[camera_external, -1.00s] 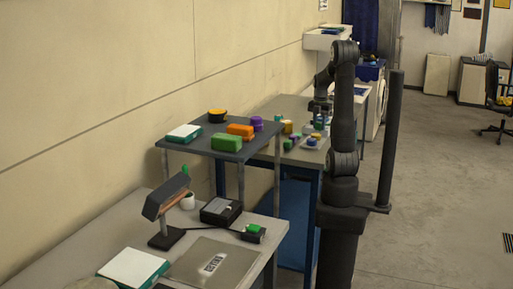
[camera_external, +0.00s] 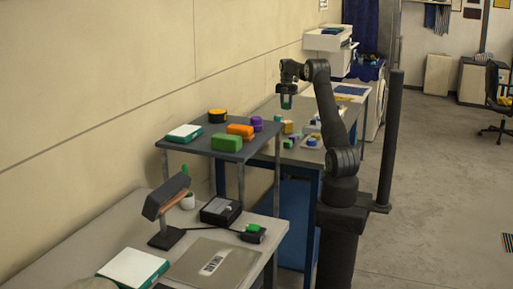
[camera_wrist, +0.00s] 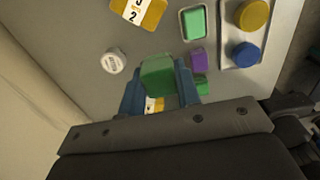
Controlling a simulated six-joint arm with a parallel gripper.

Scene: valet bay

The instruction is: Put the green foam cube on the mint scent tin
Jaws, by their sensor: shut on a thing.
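My gripper (camera_wrist: 159,88) is shut on the green foam cube (camera_wrist: 157,72), which sits between the two blue fingers in the wrist view. In the external view my gripper (camera_external: 287,102) hangs in the air, fingers down, above the near left part of the far bench. A shallow rectangular tin with a mint-green face and pale rim (camera_wrist: 193,22) lies beyond the cube, up and to the right in the wrist view; it looks like the mint scent tin. The held cube is apart from it. I cannot make out the tin in the external view.
A purple block (camera_wrist: 198,60) and another green block (camera_wrist: 201,85) lie right of the cube. A pale tray (camera_wrist: 224,51) holds blue and yellow round pieces. A white round tin (camera_wrist: 113,62) and a numbered yellow card (camera_wrist: 138,12) lie left. A raised grey shelf (camera_external: 190,146) stands nearby.

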